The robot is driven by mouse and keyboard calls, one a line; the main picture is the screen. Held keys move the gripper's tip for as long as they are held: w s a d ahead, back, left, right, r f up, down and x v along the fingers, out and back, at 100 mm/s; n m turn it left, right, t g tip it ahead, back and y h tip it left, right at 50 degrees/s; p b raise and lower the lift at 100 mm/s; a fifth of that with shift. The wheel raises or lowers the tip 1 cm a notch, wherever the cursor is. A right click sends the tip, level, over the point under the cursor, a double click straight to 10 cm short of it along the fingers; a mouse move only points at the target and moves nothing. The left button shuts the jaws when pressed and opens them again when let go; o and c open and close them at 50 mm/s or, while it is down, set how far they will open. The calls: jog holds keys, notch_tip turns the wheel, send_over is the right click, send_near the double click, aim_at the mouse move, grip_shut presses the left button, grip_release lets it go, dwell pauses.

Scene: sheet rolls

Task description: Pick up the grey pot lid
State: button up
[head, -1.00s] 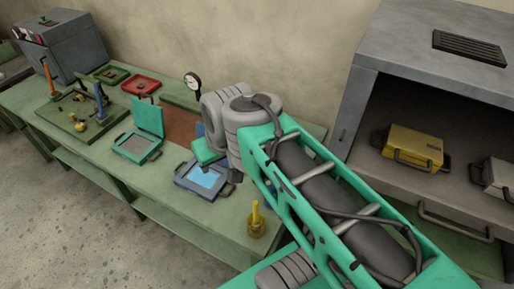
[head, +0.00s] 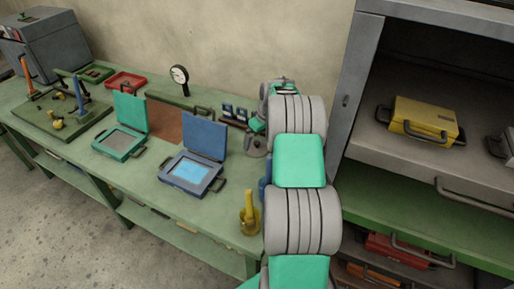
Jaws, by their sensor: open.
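A small grey round piece with a raised middle, which looks like the pot lid (head: 256,147), sits on the green bench just left of my arm. It is small in the head view and partly covered. My gripper (head: 257,130) is at the far end of my arm, close above or beside this piece, and open. I cannot tell whether they touch. My arm's thick grey and green links hide much of the bench's right end.
On the bench (head: 130,185) are an open blue case (head: 197,165), an open green case (head: 122,140), a dial gauge (head: 180,75) and a yellow bottle-like object (head: 249,215). A grey cabinet (head: 358,70) at right holds a yellow case (head: 422,118). Clear bench lies before the cases.

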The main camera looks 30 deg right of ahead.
aim_at(257, 142)
jog(key=x, duration=0.3)
jog(key=c, duration=1.1)
